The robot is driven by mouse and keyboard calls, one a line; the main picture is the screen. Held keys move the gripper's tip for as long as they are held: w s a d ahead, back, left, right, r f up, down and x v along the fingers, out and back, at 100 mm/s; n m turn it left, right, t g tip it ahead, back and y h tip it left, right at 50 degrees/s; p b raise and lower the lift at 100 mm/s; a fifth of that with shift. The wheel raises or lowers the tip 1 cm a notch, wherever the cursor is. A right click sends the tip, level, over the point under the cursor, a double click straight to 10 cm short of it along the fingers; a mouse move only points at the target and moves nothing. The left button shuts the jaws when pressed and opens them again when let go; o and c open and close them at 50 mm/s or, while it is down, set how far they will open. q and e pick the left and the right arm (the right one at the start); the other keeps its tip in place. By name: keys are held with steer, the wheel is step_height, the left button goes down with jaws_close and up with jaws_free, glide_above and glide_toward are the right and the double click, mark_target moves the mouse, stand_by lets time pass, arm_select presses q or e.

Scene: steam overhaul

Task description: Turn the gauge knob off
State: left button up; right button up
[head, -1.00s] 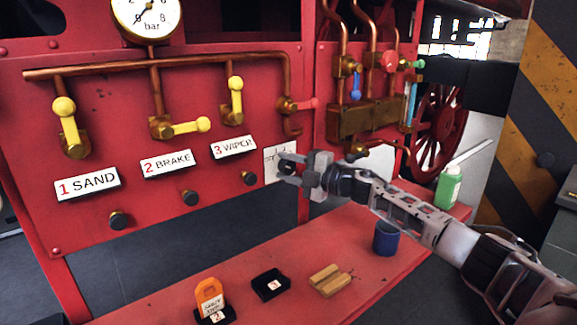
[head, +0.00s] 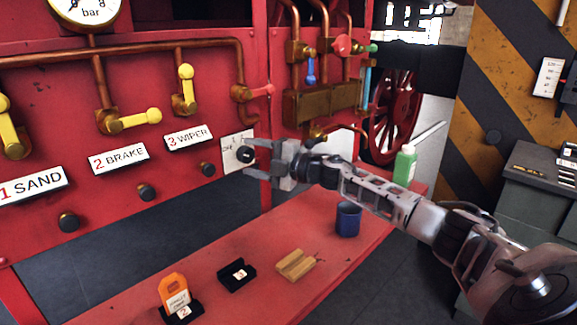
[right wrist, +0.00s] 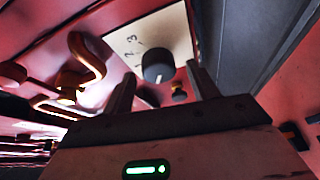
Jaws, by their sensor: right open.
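The gauge knob (head: 245,155) is a round black knob on a white plate (head: 229,160) with small markings. It sits at the right end of the row of labels on the red panel. In the right wrist view the knob (right wrist: 158,68) shows a short white line on its face, pointing away from the printed 1, 2, 3. My right gripper (head: 252,158) is open, with its fingertips close to the knob, one above and one below it. I cannot tell whether they touch it. My left gripper is not in view.
Yellow levers (head: 134,119) and a row of small black knobs (head: 147,192) are on the panel to the left.

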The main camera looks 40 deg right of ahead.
arm_select(q)
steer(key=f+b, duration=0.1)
steer(key=b, duration=0.1)
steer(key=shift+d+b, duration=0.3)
steer(key=shift+b, duration=0.05)
arm_select(e)
steer(key=v, duration=1.3)
steer(key=shift+s+d, duration=0.15)
steer(key=shift+s, duration=0.2)
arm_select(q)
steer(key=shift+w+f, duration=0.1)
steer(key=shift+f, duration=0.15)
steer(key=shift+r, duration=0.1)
arm_select(e)
steer(key=shift+f, duration=0.15)
